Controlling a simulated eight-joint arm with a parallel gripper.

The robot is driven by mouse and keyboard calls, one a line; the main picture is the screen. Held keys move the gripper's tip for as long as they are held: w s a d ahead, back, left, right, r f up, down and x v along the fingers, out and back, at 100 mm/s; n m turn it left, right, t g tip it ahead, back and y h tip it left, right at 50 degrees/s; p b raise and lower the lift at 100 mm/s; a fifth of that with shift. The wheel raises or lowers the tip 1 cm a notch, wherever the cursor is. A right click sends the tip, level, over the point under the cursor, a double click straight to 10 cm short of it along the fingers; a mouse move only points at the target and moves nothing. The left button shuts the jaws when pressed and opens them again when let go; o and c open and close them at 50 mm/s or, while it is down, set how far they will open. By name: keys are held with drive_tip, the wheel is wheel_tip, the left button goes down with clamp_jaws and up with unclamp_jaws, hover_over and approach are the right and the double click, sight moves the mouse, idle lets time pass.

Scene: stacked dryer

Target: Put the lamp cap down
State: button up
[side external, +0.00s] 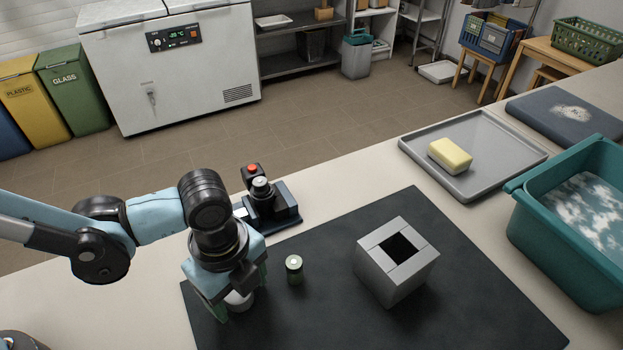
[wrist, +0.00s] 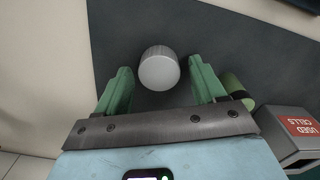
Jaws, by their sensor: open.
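The lamp cap, a short pale grey-white cylinder (wrist: 160,70), stands between the two green fingers of my gripper (wrist: 160,76) in the wrist view. A gap shows on either side of it, so the fingers are open around it and apart from it. In the side external view my gripper (side external: 238,294) points down at the left part of the dark mat (side external: 330,310). The cap (side external: 240,301) shows low between the fingers, partly hidden by them, and appears to rest on the mat.
A green cell (side external: 294,269) stands just right of my gripper. A grey box marked "used cells" (wrist: 300,128) is further right, also in the side view (side external: 385,282). A dark device with a red button (side external: 266,205) stands behind. A tray with a sponge (side external: 450,156) and teal tub (side external: 540,215) lie right.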

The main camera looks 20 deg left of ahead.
wheel_tip(320, 180, up, 12)
drive_tip(key=w+a+n+t, duration=0.2)
drive_tip(key=a+n+t, duration=0.1)
drive_tip(key=a+n, duration=0.8)
drive_tip(key=w+a+r+n+t, duration=0.1)
drive_tip(key=a+n+t, duration=0.3)
drive_tip(key=a+n, duration=0.7)
drive_tip(key=w+a, duration=0.1)
drive_tip(key=a, duration=0.2)
drive_tip(key=shift+w, duration=0.2)
